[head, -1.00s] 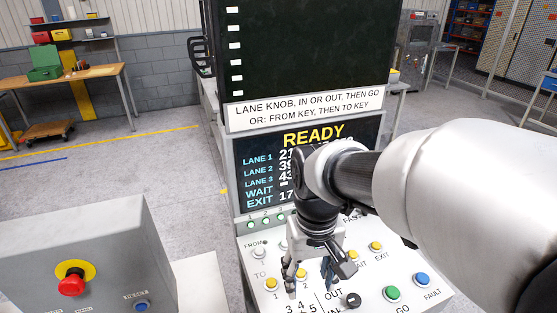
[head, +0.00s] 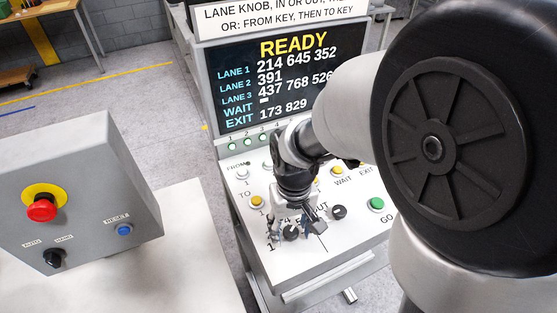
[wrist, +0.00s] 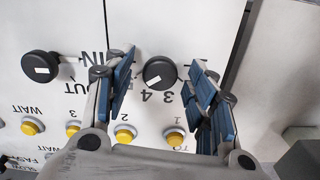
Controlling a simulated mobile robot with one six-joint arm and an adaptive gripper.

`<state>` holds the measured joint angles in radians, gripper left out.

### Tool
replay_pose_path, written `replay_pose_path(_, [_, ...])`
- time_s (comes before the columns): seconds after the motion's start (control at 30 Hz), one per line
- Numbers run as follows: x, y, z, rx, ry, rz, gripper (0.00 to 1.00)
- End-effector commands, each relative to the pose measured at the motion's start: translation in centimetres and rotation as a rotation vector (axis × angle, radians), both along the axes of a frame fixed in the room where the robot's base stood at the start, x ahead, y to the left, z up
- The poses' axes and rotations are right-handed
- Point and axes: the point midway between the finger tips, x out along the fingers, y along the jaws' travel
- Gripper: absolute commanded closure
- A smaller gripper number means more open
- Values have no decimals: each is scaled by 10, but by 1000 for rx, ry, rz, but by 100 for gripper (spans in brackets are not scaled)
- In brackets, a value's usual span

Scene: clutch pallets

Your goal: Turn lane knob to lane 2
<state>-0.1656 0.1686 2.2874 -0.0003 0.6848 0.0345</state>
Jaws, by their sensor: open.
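The lane knob (head: 291,233) is a round black knob on the sloping white panel, partly hidden by my gripper (head: 296,228) in the head view. In the wrist view the knob (wrist: 160,72) sits between my open blue-padded fingers (wrist: 163,66), with gaps on both sides. Its white mark is at the lower left of its face, on the side of the printed 4; the 3 and 4 appear upside down below it. The other numbers are hidden or hard to read. The screen (head: 290,80) reads READY, with lane 2 showing 391.
A second black knob (head: 339,212), by the IN and OUT print, is close beside my gripper. Yellow buttons and a green GO button (head: 376,204) lie around. A grey box with a red stop button (head: 41,208) stands at the left.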

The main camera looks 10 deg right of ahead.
Motion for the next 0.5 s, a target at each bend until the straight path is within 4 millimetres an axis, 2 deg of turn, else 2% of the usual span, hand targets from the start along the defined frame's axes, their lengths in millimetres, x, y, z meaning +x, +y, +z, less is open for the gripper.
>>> replay_pose_path(0.2, [0,0,0,0,0,0,49])
replay_pose_path(0.5, [0,0,0,0,0,0,69])
